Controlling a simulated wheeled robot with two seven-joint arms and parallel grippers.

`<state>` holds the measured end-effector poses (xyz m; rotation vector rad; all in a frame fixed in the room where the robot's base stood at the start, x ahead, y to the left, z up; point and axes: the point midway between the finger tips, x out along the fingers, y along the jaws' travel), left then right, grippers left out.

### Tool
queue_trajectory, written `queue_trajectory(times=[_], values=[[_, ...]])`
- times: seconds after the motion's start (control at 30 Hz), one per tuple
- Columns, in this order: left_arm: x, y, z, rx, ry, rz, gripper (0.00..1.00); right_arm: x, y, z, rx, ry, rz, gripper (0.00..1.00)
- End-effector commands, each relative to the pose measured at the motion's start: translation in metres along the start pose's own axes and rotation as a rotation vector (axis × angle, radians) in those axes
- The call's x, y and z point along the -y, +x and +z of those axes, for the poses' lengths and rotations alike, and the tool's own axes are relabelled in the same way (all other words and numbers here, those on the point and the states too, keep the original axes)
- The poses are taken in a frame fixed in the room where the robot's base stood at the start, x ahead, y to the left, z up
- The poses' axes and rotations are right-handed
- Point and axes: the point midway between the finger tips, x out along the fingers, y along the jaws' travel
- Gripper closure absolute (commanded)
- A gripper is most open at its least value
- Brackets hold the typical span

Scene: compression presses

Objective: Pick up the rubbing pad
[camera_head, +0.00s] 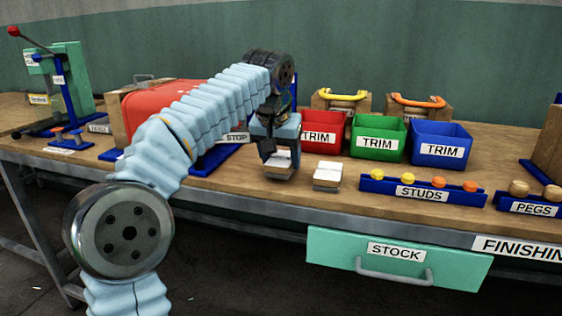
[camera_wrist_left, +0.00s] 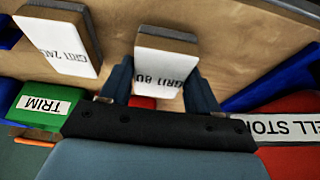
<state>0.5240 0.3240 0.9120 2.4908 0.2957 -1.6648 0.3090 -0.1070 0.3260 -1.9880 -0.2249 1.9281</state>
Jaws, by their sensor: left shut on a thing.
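Two rubbing pads show, each a white block on a grey layer with a tan face. One pad (camera_head: 280,169) is between the fingers of my left gripper (camera_head: 279,150). In the left wrist view this pad (camera_wrist_left: 166,62) reads GRIT 80, upside down, with a finger of the left gripper (camera_wrist_left: 160,88) against each side. I cannot tell whether it touches the bench. The other pad (camera_head: 327,176) lies on the bench just right of it. In the left wrist view this second pad (camera_wrist_left: 57,45) also bears a GRIT label, its number partly unclear. My right gripper is out of view.
Red (camera_head: 322,134), green (camera_head: 378,138) and blue (camera_head: 440,144) TRIM bins stand behind the pads. A blue STUDS rack (camera_head: 420,193) and PEGS rack (camera_head: 531,205) lie right. A green STOCK drawer (camera_head: 330,262) sits below the bench edge. A press (camera_head: 72,80) stands far left.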

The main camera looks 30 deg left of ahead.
Motion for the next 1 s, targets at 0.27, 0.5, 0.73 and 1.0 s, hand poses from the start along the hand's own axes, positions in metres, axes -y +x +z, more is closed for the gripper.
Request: queue_trajectory(times=[0.27, 0.5, 0.73, 1.0], values=[[0.007, -0.074, 0.009, -0.006, 0.000, 0.003, 0.68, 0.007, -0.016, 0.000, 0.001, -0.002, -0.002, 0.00], [0.019, -0.126, 0.051, -0.004, 0.001, 0.002, 0.68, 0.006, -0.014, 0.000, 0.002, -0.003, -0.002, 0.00], [0.027, -0.154, 0.076, -0.001, 0.000, 0.000, 0.68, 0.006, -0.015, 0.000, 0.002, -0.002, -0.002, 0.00], [0.028, -0.160, 0.083, 0.000, 0.000, 0.000, 0.68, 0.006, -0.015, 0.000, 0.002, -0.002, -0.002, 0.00]])
